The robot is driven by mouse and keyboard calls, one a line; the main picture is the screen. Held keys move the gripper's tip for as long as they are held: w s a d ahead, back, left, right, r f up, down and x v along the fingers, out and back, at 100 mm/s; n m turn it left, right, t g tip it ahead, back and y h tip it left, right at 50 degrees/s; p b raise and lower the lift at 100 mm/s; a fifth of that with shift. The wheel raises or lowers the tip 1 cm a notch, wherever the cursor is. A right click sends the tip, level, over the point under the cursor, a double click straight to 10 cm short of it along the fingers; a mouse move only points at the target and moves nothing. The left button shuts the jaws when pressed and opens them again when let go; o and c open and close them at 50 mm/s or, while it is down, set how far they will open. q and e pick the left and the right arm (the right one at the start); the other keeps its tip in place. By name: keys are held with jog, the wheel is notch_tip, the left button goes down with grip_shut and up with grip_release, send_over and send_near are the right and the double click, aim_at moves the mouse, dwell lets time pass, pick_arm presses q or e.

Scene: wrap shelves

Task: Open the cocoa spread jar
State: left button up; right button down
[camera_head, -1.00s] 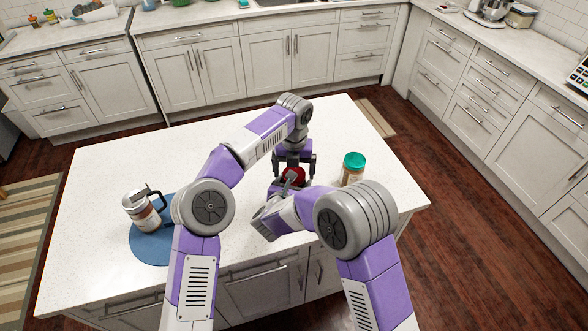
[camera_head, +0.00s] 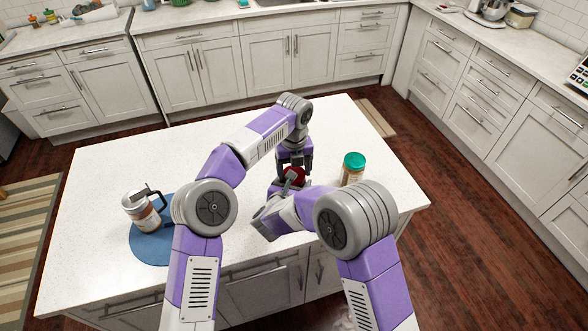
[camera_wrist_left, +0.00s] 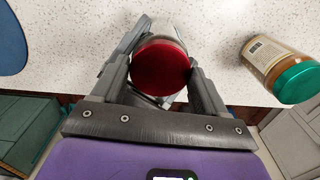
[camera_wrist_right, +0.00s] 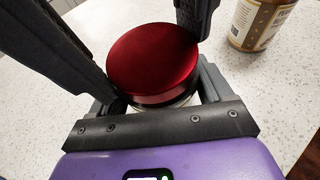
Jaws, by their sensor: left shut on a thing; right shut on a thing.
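The cocoa spread jar shows mainly as its dark red lid (camera_head: 294,174), near the middle of the island's front part. The lid fills the middle of the left wrist view (camera_wrist_left: 160,66) and the right wrist view (camera_wrist_right: 153,60). My left gripper (camera_head: 294,165) reaches down from above and is shut on the lid, one finger on each side. My right gripper (camera_head: 290,184) comes in from the front and is shut around the jar's body below the lid. The body is mostly hidden by the grippers and lid. The lid looks seated on the jar.
A jar with a teal lid (camera_head: 352,170) stands close to the right of the grippers. The white island top (camera_head: 120,165) is clear at the back left.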

pick_arm(q)
jog(key=o, duration=1.2)
jog(key=shift+c, duration=0.2)
notch_tip(320, 180, up, 4)
jog(key=shift+r, duration=0.4)
jog(key=shift+c, duration=1.3)
jog(key=shift+r+n, duration=0.5)
jog(key=shift+r, duration=1)
jog(key=shift+f, duration=3.9)
